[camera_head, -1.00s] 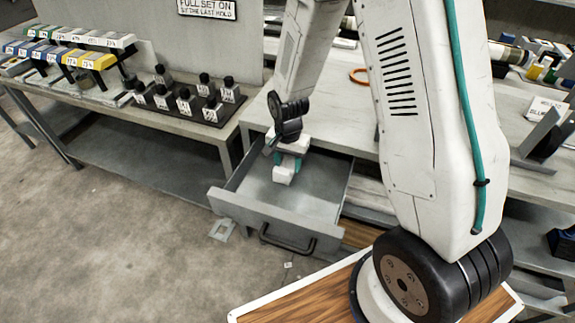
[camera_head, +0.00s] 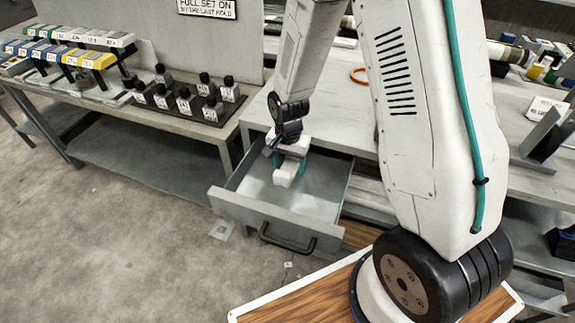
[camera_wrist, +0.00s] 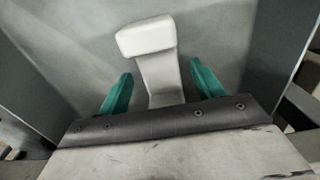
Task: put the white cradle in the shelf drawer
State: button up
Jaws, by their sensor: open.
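The white cradle (camera_wrist: 158,70) is inside the open shelf drawer (camera_head: 262,211), with its block-like end facing away from my wrist in the wrist view. It also shows in the head view (camera_head: 286,174), below my gripper. My gripper (camera_wrist: 160,84) is open, with one teal finger on each side of the cradle's narrower part and a visible gap on both sides. In the head view my gripper (camera_head: 289,166) is low inside the drawer. Whether the cradle touches the drawer floor (camera_head: 318,199) is hard to tell.
The drawer's side walls (camera_wrist: 282,45) rise on both sides of my gripper. A bench at left holds a rack of black-topped bottles (camera_head: 184,103) and several coloured labelled blocks (camera_head: 98,61). An orange ring (camera_head: 359,75) lies on the counter above the drawer.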

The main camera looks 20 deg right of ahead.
aim_at(288, 169)
notch_tip(288, 169, up, 11)
jog(key=s+d+r+n, duration=0.2)
jog(key=s+r+n, duration=0.2)
jog(key=s+r, duration=0.9)
jog(key=s+r+n, duration=0.2)
jog(key=s+r, duration=0.2)
jog(key=s, duration=0.2)
jog(key=s+r+n+t, duration=0.1)
jog(key=s+r+n, duration=0.2)
jog(key=s, duration=0.3)
jog(key=shift+r, duration=0.35)
